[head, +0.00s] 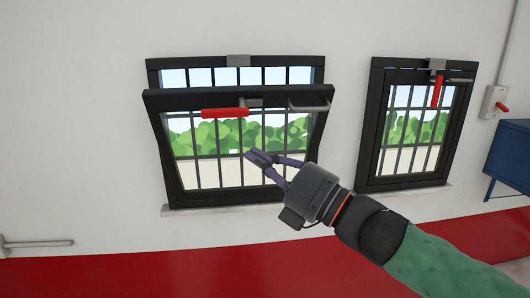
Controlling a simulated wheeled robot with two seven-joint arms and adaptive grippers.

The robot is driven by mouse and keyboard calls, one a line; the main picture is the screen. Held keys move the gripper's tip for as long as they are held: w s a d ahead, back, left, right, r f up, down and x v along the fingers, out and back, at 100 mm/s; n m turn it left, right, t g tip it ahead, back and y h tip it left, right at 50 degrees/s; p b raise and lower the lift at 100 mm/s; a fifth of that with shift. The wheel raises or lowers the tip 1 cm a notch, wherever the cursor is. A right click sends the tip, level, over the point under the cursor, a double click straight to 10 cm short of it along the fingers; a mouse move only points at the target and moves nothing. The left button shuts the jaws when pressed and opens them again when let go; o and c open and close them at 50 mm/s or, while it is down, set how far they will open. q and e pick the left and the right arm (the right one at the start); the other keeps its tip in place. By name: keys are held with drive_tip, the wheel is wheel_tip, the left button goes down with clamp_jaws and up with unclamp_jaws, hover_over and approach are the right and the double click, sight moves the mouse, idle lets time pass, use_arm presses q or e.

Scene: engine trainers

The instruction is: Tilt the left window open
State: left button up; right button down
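The left window (173,176) has a black frame with bars. Its sash is tilted, the top edge (180,98) leaning out from the wall into the room and the bottom against the frame. Its red handle (225,113) lies horizontal on the top rail. A grey bar handle (310,104) is to the right of it. My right gripper (273,158) is in front of the lower right part of this window, below the red handle and apart from it. Its purple fingers look spread, with nothing between them. My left gripper is not in view.
A second window (371,128) on the right is closed, its red handle (437,92) pointing down. A wall box with a red lever (495,103) and a blue cabinet (510,155) are at the far right. A grey bar (38,243) is at lower left.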

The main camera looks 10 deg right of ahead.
sight(212, 116)
drive_tip(key=shift+w+a+r+p, duration=0.65)
drive_tip(key=shift+w+a, duration=0.2)
drive_tip(key=shift+w, duration=0.45)
drive_tip(key=shift+w+a+r+p, duration=0.6)
drive_tip(key=shift+w+a, duration=0.3)
drive_tip(key=shift+w, duration=0.45)
drive_tip(key=shift+w+a+r+p, duration=0.65)
drive_tip(key=shift+w+a, duration=0.2)
drive_tip(key=shift+w, duration=0.45)
